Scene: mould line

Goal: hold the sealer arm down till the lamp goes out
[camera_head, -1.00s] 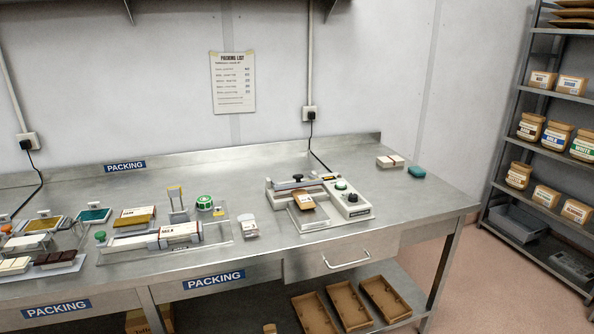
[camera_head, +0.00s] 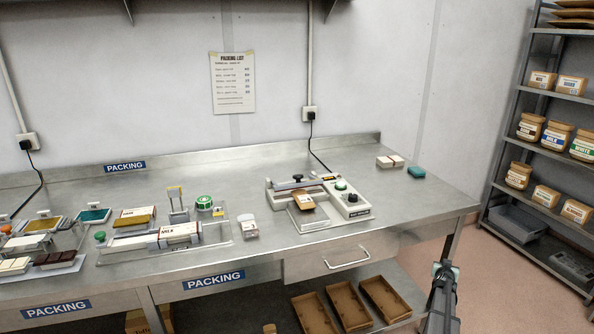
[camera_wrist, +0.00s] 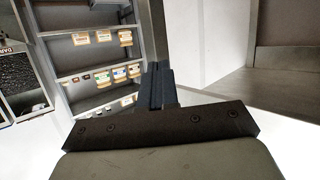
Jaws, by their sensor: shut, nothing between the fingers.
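The sealer (camera_head: 358,212) is a pale machine on the steel bench, right of centre in the head view. Its dark sealer arm (camera_head: 290,186) with a black knob lies across the back of its left part. A brown pouch (camera_head: 302,202) with a pale label lies at the sealer's front. A green round part (camera_head: 341,185) and a dark dial sit on its right housing; I cannot tell whether any lamp is lit. My gripper (camera_head: 446,268) is low at the right, off the bench's front right corner and apart from the sealer. Its shut, empty fingers show in the wrist view (camera_wrist: 159,80).
A white box (camera_head: 390,161) and a teal block (camera_head: 416,172) lie right of the sealer. A small jar (camera_head: 247,227) and a clear tray (camera_head: 218,238) with packs stand left. A drawer handle (camera_head: 347,261) juts below the bench edge. Shelving (camera_head: 508,150) stands at right.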

